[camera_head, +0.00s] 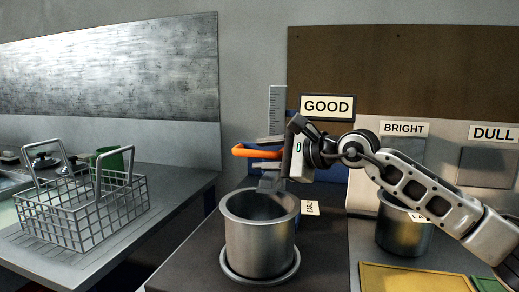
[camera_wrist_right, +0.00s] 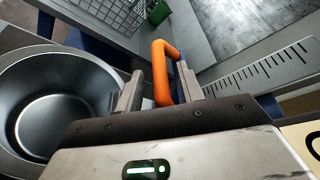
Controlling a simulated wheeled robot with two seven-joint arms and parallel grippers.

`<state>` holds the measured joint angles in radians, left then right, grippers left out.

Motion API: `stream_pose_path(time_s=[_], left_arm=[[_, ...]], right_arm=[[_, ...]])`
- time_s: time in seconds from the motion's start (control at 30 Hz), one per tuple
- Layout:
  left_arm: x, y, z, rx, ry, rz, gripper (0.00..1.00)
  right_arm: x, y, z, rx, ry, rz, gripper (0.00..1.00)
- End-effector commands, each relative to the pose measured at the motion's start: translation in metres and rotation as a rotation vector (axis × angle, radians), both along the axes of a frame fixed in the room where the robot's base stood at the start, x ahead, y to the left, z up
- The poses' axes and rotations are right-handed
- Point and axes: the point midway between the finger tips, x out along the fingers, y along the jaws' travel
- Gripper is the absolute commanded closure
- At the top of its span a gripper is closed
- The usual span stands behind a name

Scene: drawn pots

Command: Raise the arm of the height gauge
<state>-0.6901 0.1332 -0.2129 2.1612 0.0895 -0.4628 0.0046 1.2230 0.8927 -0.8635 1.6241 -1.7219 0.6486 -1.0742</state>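The height gauge shows as an upright ruler scale (camera_head: 277,108) behind the steel pot, with an orange arm handle (camera_head: 243,151) sticking out to the left. My right gripper (camera_head: 268,163) is at the handle, one finger above it and one below, with a gap between the fingers. The ruler scale also shows in the wrist view (camera_wrist_right: 262,70). My left gripper is out of view.
A steel pot (camera_head: 260,242) stands just below my right gripper. Another pot (camera_head: 400,232) stands behind my right forearm. A wire basket (camera_head: 85,215) is on the left counter. Signs read GOOD (camera_head: 327,107), BRIGHT (camera_head: 404,129) and DULL (camera_head: 494,133). A yellow panel (camera_head: 412,279) lies front right.

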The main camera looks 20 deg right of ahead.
Motion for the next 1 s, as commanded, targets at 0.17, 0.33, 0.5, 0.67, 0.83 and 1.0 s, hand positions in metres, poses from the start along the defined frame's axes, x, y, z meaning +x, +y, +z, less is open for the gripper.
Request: stream_pose_path(time_s=[0.17,0.33,0.5,0.67,0.83,1.0], left_arm=[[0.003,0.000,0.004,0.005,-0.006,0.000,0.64],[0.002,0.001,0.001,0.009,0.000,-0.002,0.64],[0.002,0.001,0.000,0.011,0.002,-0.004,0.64],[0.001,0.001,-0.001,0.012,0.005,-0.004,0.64],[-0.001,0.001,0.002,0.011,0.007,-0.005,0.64],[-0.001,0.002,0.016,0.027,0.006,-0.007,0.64]], right_arm=[[0.013,0.009,-0.002,0.001,0.001,0.000,0.62],[0.015,0.011,-0.004,0.000,0.000,0.000,0.62],[0.015,0.011,-0.004,0.000,0.000,-0.001,0.62],[0.015,0.011,-0.004,0.000,0.000,-0.001,1.00],[0.015,0.011,0.000,0.000,0.000,0.000,1.00],[0.015,0.011,0.038,-0.001,-0.006,0.000,1.00]])
